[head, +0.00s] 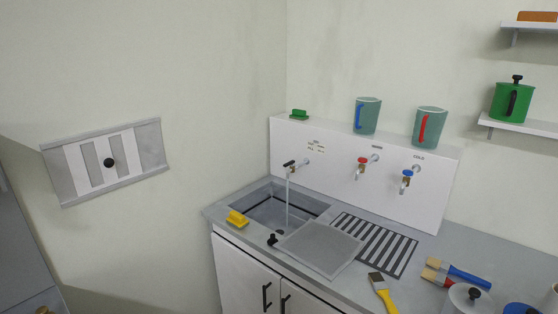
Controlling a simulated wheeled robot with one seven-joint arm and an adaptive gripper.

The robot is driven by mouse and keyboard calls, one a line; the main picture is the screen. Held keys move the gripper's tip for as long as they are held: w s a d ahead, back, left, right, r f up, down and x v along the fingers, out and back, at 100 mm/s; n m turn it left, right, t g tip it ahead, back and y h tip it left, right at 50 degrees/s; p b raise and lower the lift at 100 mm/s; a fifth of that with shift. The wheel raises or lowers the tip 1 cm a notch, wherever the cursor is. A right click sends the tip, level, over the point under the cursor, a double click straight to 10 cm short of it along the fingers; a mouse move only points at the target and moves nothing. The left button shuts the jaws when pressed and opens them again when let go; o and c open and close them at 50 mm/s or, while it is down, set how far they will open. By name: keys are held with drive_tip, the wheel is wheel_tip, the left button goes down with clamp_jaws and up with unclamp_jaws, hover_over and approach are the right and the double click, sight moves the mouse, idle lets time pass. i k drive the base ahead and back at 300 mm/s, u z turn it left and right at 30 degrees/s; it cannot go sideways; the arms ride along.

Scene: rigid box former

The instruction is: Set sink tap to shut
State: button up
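The sink tap (293,168) sticks out of the white back panel above the sink. It has a black lever, and a thin stream of water (287,205) falls from it into the grey sink basin (262,208). A tap with a red handle (362,165) and a tap with a blue handle (407,178) are on the same panel further right; no water shows under them. Small labels on the panel are hard to read. My gripper is not in view.
A yellow object (237,219) sits at the sink's left rim. A grey flat board (319,248) lies right of the basin, beside a striped drainer (380,245). Brushes (381,292) lie on the counter at right. Two jugs (367,115) stand on the panel's top ledge.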

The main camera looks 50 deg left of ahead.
sight(291, 163)
drive_tip(key=u, duration=1.5)
